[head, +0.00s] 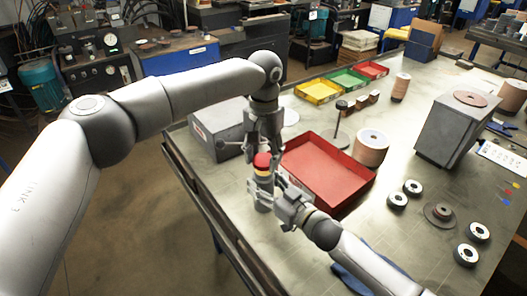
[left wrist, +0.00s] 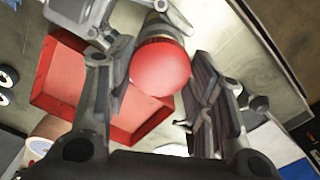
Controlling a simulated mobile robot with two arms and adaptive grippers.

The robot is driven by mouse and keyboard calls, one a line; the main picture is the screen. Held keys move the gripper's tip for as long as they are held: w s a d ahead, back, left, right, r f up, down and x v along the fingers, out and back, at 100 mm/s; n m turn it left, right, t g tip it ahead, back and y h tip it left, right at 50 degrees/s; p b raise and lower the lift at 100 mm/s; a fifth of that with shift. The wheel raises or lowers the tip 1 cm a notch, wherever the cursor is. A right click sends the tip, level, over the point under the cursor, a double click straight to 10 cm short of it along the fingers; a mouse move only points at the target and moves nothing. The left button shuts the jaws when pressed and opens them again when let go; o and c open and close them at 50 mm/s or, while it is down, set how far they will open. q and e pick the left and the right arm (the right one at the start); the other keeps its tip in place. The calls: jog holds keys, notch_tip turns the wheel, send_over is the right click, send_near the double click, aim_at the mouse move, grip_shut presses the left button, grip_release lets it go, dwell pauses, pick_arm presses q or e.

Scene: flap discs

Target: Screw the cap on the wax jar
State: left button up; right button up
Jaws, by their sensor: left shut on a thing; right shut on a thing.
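The red cap (head: 262,160) sits at the top of the wax jar (head: 263,179), which looks upright over the table by the red tray. I cannot tell how far the cap is threaded. My left gripper (head: 263,149) comes down from above and is shut on the cap. In the left wrist view the round red cap (left wrist: 160,68) lies between its fingers. My right gripper (head: 276,191) comes from the lower right and is shut on the jar, hiding part of its body. In the left wrist view the jar (left wrist: 157,28) shows behind the cap.
The red tray (head: 325,170) is empty, close to the right of the jar. A grey box (head: 218,127) stands behind at the left. Spools, several black-and-silver discs and a large grey block (head: 450,130) stand to the right. The table's left edge (head: 205,205) is near.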

aim_at(264, 189)
dwell(0.4)
pick_arm(q)
jog(key=shift+f, duration=0.85)
jog(key=shift+f, duration=0.6)
